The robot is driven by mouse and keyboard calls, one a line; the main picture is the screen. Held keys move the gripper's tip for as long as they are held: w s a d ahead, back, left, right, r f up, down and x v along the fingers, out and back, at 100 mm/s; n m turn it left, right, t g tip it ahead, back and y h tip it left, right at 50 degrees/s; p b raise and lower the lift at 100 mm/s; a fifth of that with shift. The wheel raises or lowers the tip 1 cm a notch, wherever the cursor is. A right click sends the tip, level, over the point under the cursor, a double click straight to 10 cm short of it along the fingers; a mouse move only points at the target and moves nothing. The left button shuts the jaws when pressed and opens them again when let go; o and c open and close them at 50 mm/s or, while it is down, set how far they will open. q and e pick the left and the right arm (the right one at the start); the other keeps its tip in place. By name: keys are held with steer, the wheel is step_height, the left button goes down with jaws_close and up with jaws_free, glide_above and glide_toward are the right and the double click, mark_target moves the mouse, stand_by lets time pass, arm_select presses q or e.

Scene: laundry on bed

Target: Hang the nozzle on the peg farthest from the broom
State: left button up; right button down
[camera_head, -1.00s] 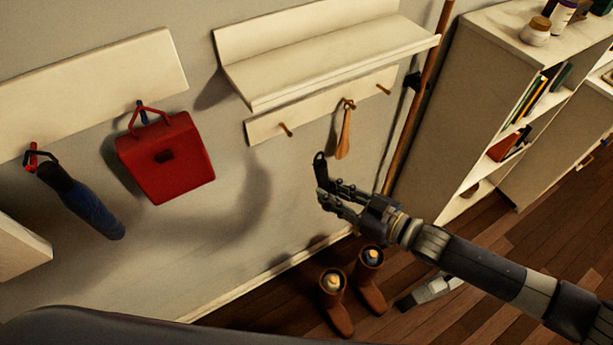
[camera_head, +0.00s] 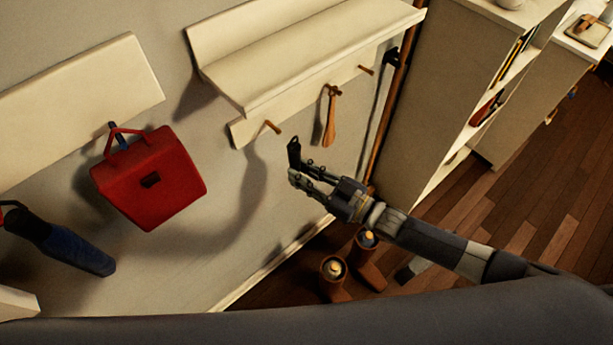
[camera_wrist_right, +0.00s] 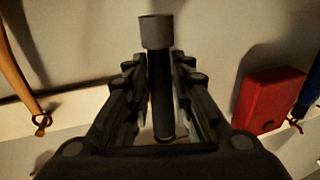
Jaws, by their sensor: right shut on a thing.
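The nozzle (camera_head: 294,152) is a dark tube held upright in my right gripper (camera_head: 305,180). In the right wrist view the nozzle (camera_wrist_right: 159,85) is a black tube with a grey end, between the two fingers. A pale rail under the shelf carries three wooden pegs. The left peg (camera_head: 272,127) is bare and is farthest from the broom (camera_head: 390,115), whose brown stick stands at the right. The nozzle is just below and right of this peg in the picture, apart from it. The right peg (camera_head: 366,70) is bare. My left gripper is not in view.
A wooden shoehorn (camera_head: 329,118) hangs on the middle peg. A red bag (camera_head: 150,180) and a blue umbrella (camera_head: 75,248) hang at the left. The shelf (camera_head: 300,60) juts out above the pegs. Brown boots (camera_head: 335,280) stand on the floor below.

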steer(key=shift+w+a+f, duration=0.1)
steer(key=shift+w+a, duration=0.2)
steer(key=shift+w, duration=0.05)
steer(key=shift+w+a+b, duration=0.3)
steer(key=shift+w+b, duration=0.05)
steer(key=shift+w+a+f, duration=0.1)
steer(key=shift+w+a, duration=0.1)
steer(key=shift+w, duration=0.15)
steer(key=shift+b+x, duration=0.65)
steer(key=shift+x, duration=0.15)
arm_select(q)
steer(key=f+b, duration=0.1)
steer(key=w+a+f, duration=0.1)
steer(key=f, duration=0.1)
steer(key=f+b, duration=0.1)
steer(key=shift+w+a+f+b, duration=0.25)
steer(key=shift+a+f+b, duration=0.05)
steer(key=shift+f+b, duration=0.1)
arm_select(e)
steer(key=w, duration=0.1)
steer(key=w+a, duration=0.2)
steer(key=shift+w+f, duration=0.15)
steer(key=shift+f, duration=0.25)
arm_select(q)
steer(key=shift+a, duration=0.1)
arm_select(e)
steer(key=shift+f, duration=0.15)
